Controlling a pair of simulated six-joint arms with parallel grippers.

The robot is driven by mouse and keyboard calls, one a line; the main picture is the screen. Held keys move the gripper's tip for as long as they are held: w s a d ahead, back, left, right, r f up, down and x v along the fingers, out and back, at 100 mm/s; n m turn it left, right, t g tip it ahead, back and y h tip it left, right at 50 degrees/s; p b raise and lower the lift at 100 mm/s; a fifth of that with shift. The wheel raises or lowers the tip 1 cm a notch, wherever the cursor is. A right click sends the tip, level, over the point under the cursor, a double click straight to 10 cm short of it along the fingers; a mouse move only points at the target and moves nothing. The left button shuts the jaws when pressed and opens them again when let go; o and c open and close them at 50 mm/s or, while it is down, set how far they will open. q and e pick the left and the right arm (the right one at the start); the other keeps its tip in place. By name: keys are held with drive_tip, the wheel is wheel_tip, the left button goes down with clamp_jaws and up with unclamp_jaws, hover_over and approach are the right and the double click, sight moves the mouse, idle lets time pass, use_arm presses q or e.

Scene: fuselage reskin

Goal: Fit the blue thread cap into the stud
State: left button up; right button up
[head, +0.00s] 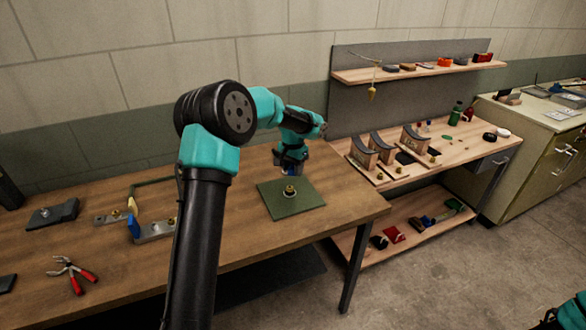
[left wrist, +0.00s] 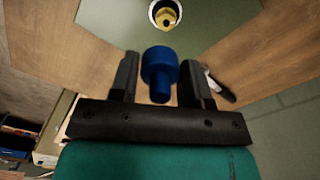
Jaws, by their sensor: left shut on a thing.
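My left gripper (head: 289,168) is above the green square plate (head: 306,208) on the wooden table. In the left wrist view, its two dark fingers (left wrist: 160,82) are shut on the blue thread cap (left wrist: 160,65), which has a wide round head and a narrower stem. The cap is mostly hidden by the gripper in the head view. The brass-coloured stud (head: 290,191) stands upright near the middle of the plate, just under the gripper. The stud also shows at the top of the left wrist view (left wrist: 166,14), apart from the cap. My right gripper is not in view.
Red-handled pliers (head: 72,273), a dark block (head: 53,213) and metal brackets (head: 155,231) lie on the table's left part. A wooden bench (head: 460,150) with curved stands is at the right.

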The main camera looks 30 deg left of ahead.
use_arm(q)
drive_tip(key=shift+s+a+r, duration=0.2)
drive_tip(key=shift+s+a, duration=0.2)
drive_tip(key=shift+s, duration=0.2)
drive_tip(key=shift+f, duration=0.1)
drive_tip(key=shift+f, duration=2.4)
drive_tip(key=o, duration=0.4)
drive_tip(key=c, duration=0.4)
